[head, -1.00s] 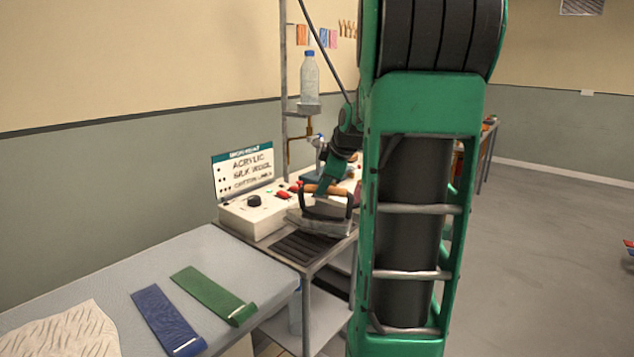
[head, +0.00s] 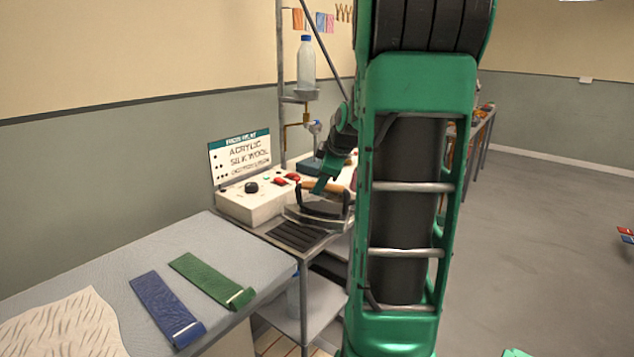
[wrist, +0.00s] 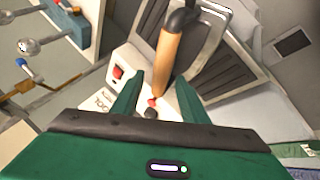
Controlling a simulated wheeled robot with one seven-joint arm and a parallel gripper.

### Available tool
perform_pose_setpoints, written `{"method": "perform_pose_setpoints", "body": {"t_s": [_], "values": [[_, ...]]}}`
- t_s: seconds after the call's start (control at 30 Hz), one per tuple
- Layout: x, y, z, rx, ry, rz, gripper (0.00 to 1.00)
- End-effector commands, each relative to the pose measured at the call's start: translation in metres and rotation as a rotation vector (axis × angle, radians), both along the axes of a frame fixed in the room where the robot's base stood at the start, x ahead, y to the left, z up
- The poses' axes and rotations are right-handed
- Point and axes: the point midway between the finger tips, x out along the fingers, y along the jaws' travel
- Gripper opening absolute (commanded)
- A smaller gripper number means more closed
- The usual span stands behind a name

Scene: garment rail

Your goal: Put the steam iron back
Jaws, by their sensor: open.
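The steam iron (head: 318,216) has a grey body, a dark bracket and a tan wooden handle. It sits at the back of the dark ribbed iron rest (head: 289,237) on the metal stand. In the wrist view the iron (wrist: 208,42) lies over the ribbed rest (wrist: 229,78). My gripper (head: 322,185) is at the handle. In the wrist view my gripper (wrist: 158,94) is open, with the handle's near end between and just beyond its green fingers. I cannot tell whether a finger touches it. My arm hides part of the stand in the head view.
A white control box (head: 250,205) with knobs and a sign board (head: 239,158) stands behind the rest. A bottle (head: 306,63) sits on a pole shelf. The ironing table (head: 95,270) at left holds blue (head: 165,308) and green (head: 211,280) strips. Floor at right is open.

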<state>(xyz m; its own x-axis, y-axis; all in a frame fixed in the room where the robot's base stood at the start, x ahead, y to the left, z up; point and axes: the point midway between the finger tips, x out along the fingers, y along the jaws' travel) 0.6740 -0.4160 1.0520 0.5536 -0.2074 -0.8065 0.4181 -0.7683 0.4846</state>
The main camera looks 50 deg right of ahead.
Motion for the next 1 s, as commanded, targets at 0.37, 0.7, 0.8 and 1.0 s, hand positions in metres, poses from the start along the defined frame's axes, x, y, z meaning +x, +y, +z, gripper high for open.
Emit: {"method": "perform_pose_setpoints", "body": {"t_s": [0.37,0.7,0.8,1.0], "values": [[-0.03,0.011,0.046,-0.005,-0.004,0.0,0.4],[-0.06,0.023,0.089,-0.002,-0.002,0.0,0.4],[-0.064,0.024,0.094,-0.002,-0.002,0.001,0.4],[-0.067,0.027,0.095,0.006,0.002,-0.005,0.4]]}}
